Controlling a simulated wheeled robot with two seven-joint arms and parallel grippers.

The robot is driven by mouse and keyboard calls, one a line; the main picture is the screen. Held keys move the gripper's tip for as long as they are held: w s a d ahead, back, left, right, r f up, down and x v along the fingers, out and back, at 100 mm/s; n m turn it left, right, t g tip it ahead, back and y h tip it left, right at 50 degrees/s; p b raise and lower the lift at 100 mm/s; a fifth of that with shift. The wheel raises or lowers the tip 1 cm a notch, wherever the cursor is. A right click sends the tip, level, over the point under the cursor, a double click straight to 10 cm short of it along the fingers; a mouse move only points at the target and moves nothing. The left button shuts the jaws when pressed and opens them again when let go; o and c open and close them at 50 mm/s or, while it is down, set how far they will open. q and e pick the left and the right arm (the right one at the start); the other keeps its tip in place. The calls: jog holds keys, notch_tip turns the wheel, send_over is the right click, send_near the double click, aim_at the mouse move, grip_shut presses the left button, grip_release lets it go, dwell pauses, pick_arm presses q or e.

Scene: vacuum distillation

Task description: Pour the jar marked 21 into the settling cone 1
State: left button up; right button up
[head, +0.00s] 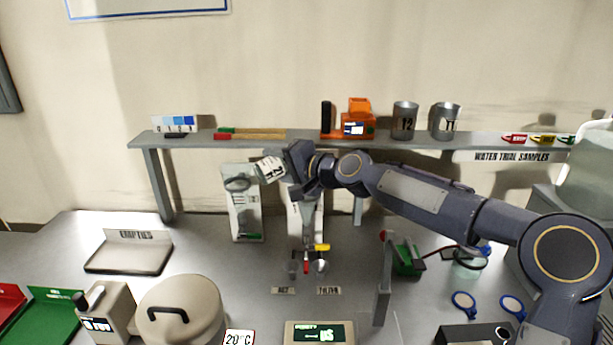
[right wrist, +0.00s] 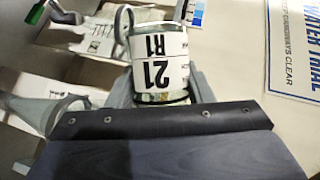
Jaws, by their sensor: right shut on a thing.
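The jar marked 21 (head: 271,168) is tipped well over, its mouth end toward the left. Its label reads 21 R1 upside down in the right wrist view (right wrist: 160,68). My right gripper (head: 287,163) is shut on the jar, above the bench between two white cone stands. The left stand (head: 243,212) has a clear cone with a ring at its top (head: 237,184), just left of and below the jar's mouth end. The right stand (head: 304,212) is partly hidden behind my gripper. I cannot read which is settling cone 1. My left gripper is not in view.
A shelf (head: 290,144) behind holds an orange device (head: 357,120) and metal cups marked 12 (head: 404,121) and 11 (head: 446,122). An empties tray (head: 130,254) lies at left. A round lidded vessel (head: 181,312) stands at front left.

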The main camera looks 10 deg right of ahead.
jog(key=shift+w+d+r+m+y+b, duration=0.2)
jog(key=shift+d+r+m+y+b, duration=0.15)
jog(key=shift+m+b, duration=0.2)
dwell(0.7)
jog(key=shift+d+r+m+y+b, duration=0.25)
jog(key=shift+r+m+y+b, duration=0.2)
jog(key=shift+m+b, duration=0.5)
dwell(1.3)
